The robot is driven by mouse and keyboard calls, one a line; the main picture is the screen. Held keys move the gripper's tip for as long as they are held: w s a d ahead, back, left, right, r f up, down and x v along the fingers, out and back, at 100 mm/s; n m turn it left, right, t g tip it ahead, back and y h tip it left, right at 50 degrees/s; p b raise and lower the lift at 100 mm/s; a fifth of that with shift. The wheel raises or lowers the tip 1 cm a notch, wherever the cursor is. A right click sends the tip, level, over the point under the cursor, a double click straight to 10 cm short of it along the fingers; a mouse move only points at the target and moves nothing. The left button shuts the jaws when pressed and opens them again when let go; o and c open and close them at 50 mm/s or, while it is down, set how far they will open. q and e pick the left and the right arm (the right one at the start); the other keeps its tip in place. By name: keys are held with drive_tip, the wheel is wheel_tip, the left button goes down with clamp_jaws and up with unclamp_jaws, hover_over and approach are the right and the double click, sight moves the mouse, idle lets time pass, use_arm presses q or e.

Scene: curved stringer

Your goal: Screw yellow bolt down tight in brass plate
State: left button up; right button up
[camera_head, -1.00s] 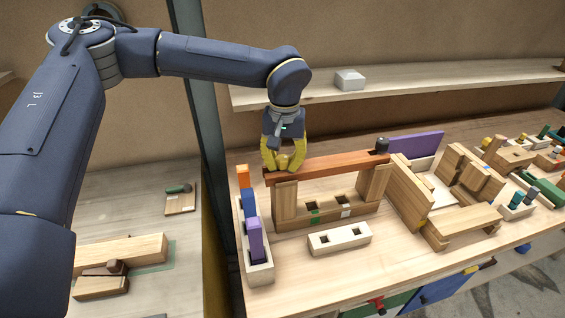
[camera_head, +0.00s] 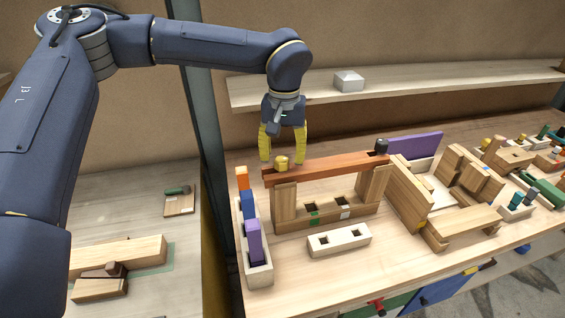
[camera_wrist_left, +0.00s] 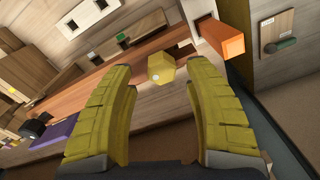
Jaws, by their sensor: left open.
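The yellow bolt (camera_head: 282,164) stands upright on the left end of a long reddish-brown bar (camera_head: 325,167); its faceted head also shows in the left wrist view (camera_wrist_left: 161,67). I cannot make out a separate brass plate; the bar is the piece directly under the bolt. How deep the bolt sits is hidden. My left gripper (camera_head: 283,155) is open just above the bolt, yellow fingers pointing down, one to each side of the head. In the left wrist view the bolt head lies between and beyond the spread fingertips (camera_wrist_left: 160,76), apart from them. My right gripper is not in view.
A dark bolt (camera_head: 381,146) stands at the bar's right end. Wooden posts (camera_head: 286,200) hold the bar up. A pale rack (camera_head: 259,275) with orange, blue and purple blocks stands close on the left. A pale two-hole block (camera_head: 340,240) lies in front.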

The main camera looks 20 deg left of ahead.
use_arm(q)
wheel_tip(320, 180, up, 8)
drive_tip(key=shift+r, duration=0.1)
drive_tip(key=shift+s+d+r, duration=0.1)
drive_tip(key=shift+d+r, duration=0.05)
drive_tip(key=shift+r, duration=0.05)
